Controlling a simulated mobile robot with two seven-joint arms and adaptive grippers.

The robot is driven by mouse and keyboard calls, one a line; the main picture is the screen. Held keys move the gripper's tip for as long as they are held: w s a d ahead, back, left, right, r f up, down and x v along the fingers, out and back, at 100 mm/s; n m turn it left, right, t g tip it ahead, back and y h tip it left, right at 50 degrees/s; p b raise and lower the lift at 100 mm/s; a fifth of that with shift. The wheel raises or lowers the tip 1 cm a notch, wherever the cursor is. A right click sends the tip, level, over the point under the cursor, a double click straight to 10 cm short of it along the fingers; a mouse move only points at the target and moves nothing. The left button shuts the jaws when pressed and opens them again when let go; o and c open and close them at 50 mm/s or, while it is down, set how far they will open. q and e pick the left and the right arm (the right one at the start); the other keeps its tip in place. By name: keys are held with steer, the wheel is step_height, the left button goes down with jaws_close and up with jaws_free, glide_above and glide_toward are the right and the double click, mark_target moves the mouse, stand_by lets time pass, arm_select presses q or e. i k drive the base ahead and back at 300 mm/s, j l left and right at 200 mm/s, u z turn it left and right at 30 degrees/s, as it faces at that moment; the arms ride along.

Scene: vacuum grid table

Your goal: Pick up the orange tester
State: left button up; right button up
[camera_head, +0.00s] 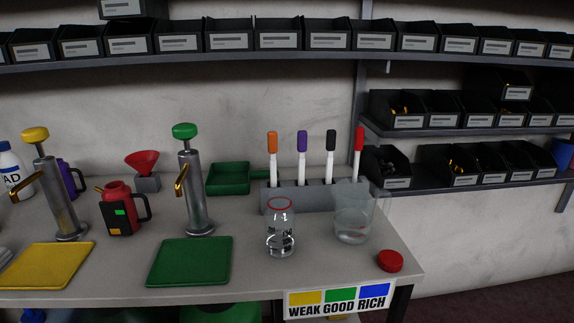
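The orange tester (272,157) is a white, marker-like stick with an orange cap. It stands upright at the left end of a grey holder (296,197) on the table. To its right in the same holder stand a purple-capped tester (302,158), a black-capped tester (330,158) and a red-capped tester (358,155). The red one leans slightly. Neither of my grippers shows in the head view.
A glass jar (280,230) and a clear beaker (351,225) stand in front of the holder. A red lid (390,261) lies near the right edge. Two pump dispensers, green-topped (191,185) and yellow-topped (58,190), stand left. Shelves of black bins (278,37) hang behind.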

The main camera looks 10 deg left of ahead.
mark_target(271, 135)
steer(key=l+z, duration=0.2)
steer(key=l, duration=0.7)
steer(key=l+z, duration=0.2)
steer(key=l, duration=0.65)
steer(key=i+l+z, duration=0.15)
steer(key=l, duration=0.75)
